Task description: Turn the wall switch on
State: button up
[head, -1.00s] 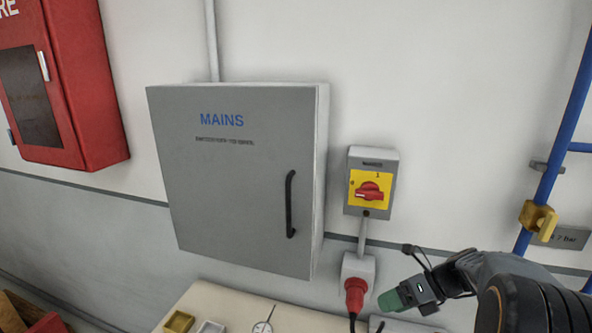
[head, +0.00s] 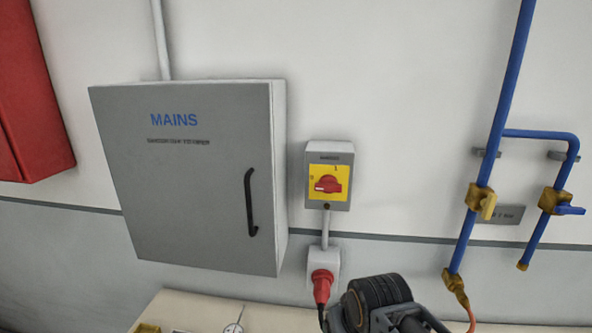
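The wall switch (head: 327,176) is a small grey box with a yellow plate, fixed to the wall right of the MAINS cabinet. Its red rotary handle (head: 329,184) lies roughly level, with a pale mark at its left end, towards the "0" side. Nothing touches the handle. A dark, rounded part of my arm (head: 378,296) shows at the bottom, below and right of the switch. My gripper's fingers cannot be made out in the head view.
The grey MAINS cabinet (head: 185,205) juts from the wall at left, with a black handle (head: 250,202). A red plug (head: 322,284) sits below the switch. Blue pipes (head: 493,130) with brass valves run at right. A pale bench top (head: 195,306) lies below. Wall above the switch is clear.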

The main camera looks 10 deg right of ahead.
aim_at(328, 184)
jog(key=u, duration=3.3)
jog(key=k, duration=0.5)
jog(key=z, duration=1.35)
